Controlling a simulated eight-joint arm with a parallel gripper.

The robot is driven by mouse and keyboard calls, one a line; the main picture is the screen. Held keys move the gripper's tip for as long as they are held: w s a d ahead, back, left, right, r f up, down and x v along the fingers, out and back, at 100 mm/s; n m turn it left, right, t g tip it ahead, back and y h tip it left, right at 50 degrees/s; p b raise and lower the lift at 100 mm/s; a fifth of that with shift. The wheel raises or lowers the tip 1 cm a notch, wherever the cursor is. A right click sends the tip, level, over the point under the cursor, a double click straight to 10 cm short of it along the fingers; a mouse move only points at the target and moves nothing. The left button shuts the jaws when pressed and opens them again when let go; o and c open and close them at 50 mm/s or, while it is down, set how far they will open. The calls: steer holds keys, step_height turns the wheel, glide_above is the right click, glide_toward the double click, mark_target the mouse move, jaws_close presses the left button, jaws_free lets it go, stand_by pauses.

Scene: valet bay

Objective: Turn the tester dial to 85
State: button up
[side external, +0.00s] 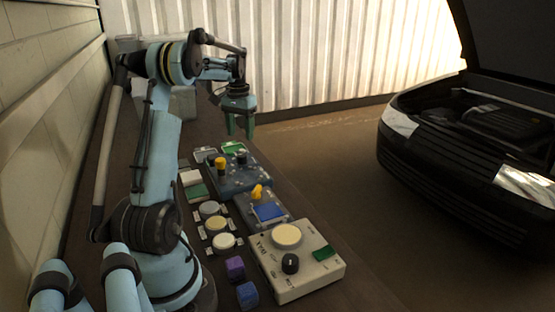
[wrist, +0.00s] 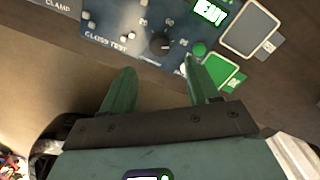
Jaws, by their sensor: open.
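The tester is a dark blue panel marked "GLOSS TEST" (wrist: 118,22) in the wrist view, with a lit green display (wrist: 209,12) that seems to read "READY". In the side view the blue panel (side external: 245,182) lies at the far part of the bench, with a black knob (side external: 241,157). My gripper (side external: 239,132) is open and empty above the far end of the bench. In the wrist view its green fingers (wrist: 158,68) point toward the dial, apart from it.
A yellow knob (side external: 220,163) stands on the blue panel. Nearer are a blue pad with a yellow lever (side external: 257,192), a cream box (side external: 310,275) with a black knob, round discs (side external: 217,224) and purple and blue cubes (side external: 235,267). A car (side external: 475,140) stands at right.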

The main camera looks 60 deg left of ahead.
steer(key=shift+r, duration=2.1)
steer(key=w+d+r+m+t+y, duration=0.1)
steer(key=w+d+r+m, duration=0.15)
steer(key=d, duration=0.75)
steer(key=w+d+r+m+t+y, duration=0.15)
steer(key=w+d, duration=0.25)
steer(key=d, duration=0.5)
steer(key=s+d+f+m+t+h, duration=0.1)
steer(key=s+d+f+t, duration=0.1)
steer(key=d, duration=0.8)
steer(key=s+d+f+m+t+h, duration=0.1)
steer(key=s+d+f+m+t, duration=0.1)
steer(key=d, duration=0.9)
step_height(320, 180, down, 3)
steer(key=shift+s+d+r+t, duration=0.25)
steer(key=shift+s+t, duration=0.1)
steer(key=shift+s, duration=0.45)
steer(key=shift+h, duration=0.25)
steer(key=shift+c, duration=0.2)
